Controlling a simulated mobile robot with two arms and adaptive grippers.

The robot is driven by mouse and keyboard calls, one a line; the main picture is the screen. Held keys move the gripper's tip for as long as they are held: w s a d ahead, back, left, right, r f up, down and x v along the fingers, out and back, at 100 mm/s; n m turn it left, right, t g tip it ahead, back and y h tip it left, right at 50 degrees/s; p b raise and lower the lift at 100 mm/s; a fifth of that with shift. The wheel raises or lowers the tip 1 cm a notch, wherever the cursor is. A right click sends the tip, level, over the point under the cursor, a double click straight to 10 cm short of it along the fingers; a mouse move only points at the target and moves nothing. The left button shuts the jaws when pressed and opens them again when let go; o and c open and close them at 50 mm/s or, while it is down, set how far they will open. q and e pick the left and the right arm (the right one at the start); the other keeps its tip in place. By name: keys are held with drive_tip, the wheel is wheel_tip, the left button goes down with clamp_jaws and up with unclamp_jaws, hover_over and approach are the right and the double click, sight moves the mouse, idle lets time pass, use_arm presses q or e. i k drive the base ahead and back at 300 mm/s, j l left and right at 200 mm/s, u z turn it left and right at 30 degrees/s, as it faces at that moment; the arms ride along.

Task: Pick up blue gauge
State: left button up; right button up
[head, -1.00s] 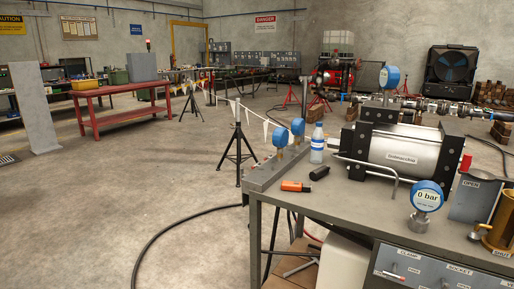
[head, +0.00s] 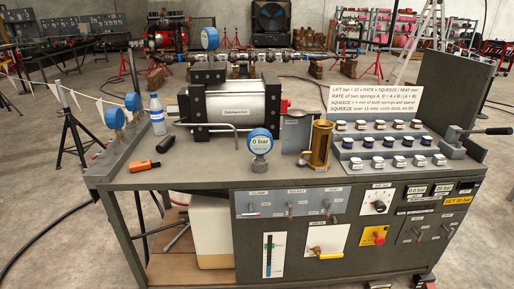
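Several blue gauges show in the head view. A blue-rimmed gauge (head: 260,142) with a white face reading "0 bar" stands upright on a metal base at the front middle of the bench top. Another blue gauge (head: 210,38) stands on top of the block at the left end of the silver cylinder. A blue gauge (head: 116,118) and a second one (head: 132,102) stand on a grey block at the bench's left end. Neither of my grippers is in view.
The grey workbench (head: 215,170) carries the silver cylinder (head: 230,105), a brass cylinder (head: 319,145), a water bottle (head: 157,115), an orange tool (head: 142,166) and a black handle (head: 168,143). Rows of small white-and-dark pieces (head: 378,142) fill the right side. Controls cover the front panel.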

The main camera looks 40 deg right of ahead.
sight(259, 140)
drive_tip(key=z, duration=0.9)
drive_tip(key=i+j, duration=0.05)
